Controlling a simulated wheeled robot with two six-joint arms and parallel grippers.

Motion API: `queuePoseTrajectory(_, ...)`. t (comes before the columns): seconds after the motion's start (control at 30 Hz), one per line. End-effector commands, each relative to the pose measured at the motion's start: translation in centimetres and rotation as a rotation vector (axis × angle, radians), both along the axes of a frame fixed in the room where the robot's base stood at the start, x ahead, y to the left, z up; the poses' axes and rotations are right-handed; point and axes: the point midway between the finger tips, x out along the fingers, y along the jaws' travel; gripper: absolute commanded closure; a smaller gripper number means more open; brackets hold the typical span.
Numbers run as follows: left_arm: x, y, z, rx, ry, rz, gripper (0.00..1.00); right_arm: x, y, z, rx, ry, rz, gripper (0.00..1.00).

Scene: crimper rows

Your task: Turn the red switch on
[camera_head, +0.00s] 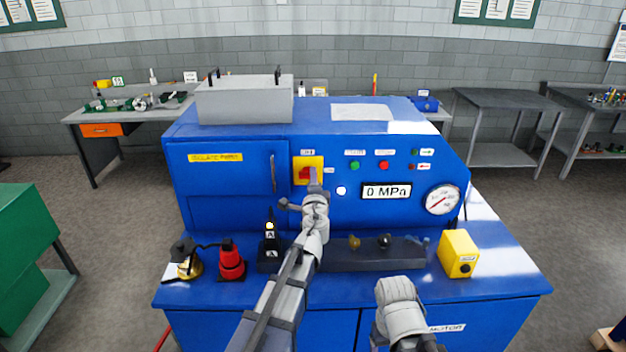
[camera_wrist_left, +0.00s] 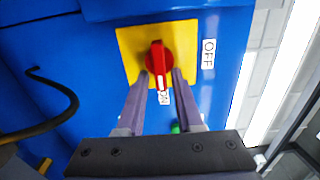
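The red switch (camera_head: 305,173) is a rotary knob on a yellow square plate on the blue machine's front panel. In the left wrist view the red knob (camera_wrist_left: 158,58) has its white-marked end pointing to the ON label (camera_wrist_left: 165,97). The OFF label (camera_wrist_left: 208,54) is on another side of the plate. My left gripper (camera_head: 313,184) is at the switch. In the left wrist view its two fingers (camera_wrist_left: 161,78) stand on either side of the knob, with a narrow gap; contact is unclear. Part of my right arm shows at lower right; its fingers cannot be made out.
The blue machine (camera_head: 230,195) carries a pressure gauge (camera_head: 442,199) and a display reading 0 MPa (camera_head: 386,191). On its ledge are a red object (camera_head: 231,264), a black-and-yellow item (camera_head: 270,245) and a yellow box (camera_head: 459,253). Tables stand behind.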

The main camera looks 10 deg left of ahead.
Motion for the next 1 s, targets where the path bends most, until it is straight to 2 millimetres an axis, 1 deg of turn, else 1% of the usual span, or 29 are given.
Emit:
queuePoseTrajectory(0.03, 0.0, 0.0, 0.0, 0.000, 0.000, 0.000, 0.58, 0.0, 0.0, 0.0, 0.000, 0.000, 0.000, 0.25)
queuePoseTrajectory(0.1, 0.0, 0.0, 0.0, 0.000, 0.000, 0.000, 0.53, 0.0, 0.0, 0.0, 0.000, 0.000, 0.000, 0.25)
queuePoseTrajectory(0.33, 0.0, 0.0, 0.0, 0.000, 0.000, 0.001, 0.53, 0.0, 0.0, 0.0, 0.000, 0.000, 0.000, 0.25)
queuePoseTrajectory(0.47, -0.5, -0.1, 0.0, 0.000, 0.000, 0.001, 0.53, 0.0, 0.0, 0.0, 0.000, 0.000, 0.000, 0.25)
queuePoseTrajectory(0.57, -1.5, -0.4, 0.0, 0.000, 0.000, 0.000, 0.53, 0.0, 0.0, 0.0, 0.000, 0.000, 0.000, 0.25)
queuePoseTrajectory(0.67, -2.9, -0.7, 0.0, 0.000, 0.000, 0.000, 0.53, 0.0, 0.0, 0.0, 0.000, 0.000, 0.000, 0.25)
queuePoseTrajectory(0.9, -6.7, -1.8, 0.0, 0.000, 0.000, -0.001, 0.53, 0.0, 0.0, 0.0, 0.000, 0.000, 0.000, 0.25)
queuePoseTrajectory(1.0, -7.5, -2.1, 0.0, 0.000, 0.000, 0.000, 0.53, 0.0, 0.0, 0.0, 0.000, 0.000, 0.000, 0.25)
